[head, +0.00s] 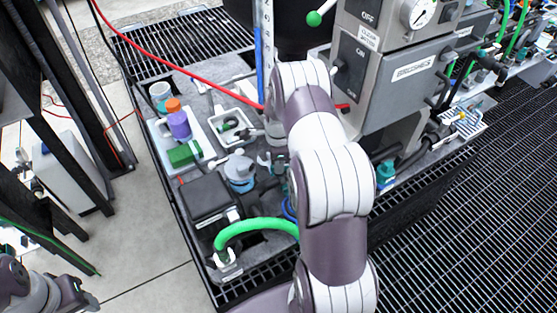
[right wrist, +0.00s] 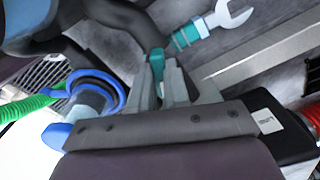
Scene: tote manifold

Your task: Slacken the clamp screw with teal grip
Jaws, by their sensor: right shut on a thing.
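In the right wrist view my right gripper (right wrist: 168,82) is shut on a small teal grip (right wrist: 157,62), which shows between its two grey fingers. What the grip is fixed to is mostly hidden by the fingers. In the head view my right arm reaches over the tray and hides most of this spot. My left gripper (head: 82,297) is at the bottom left corner of the head view, away from the tray; its jaws are too small to tell.
An open-ended wrench with a teal handle (right wrist: 188,36) lies just beyond my right fingers. A blue-ringed fitting (right wrist: 95,92) is left of them. A green hose (head: 250,224), a black box (head: 206,196) and a grey machine (head: 405,85) crowd the tray. Another teal knob (head: 386,172) stands right of my arm.

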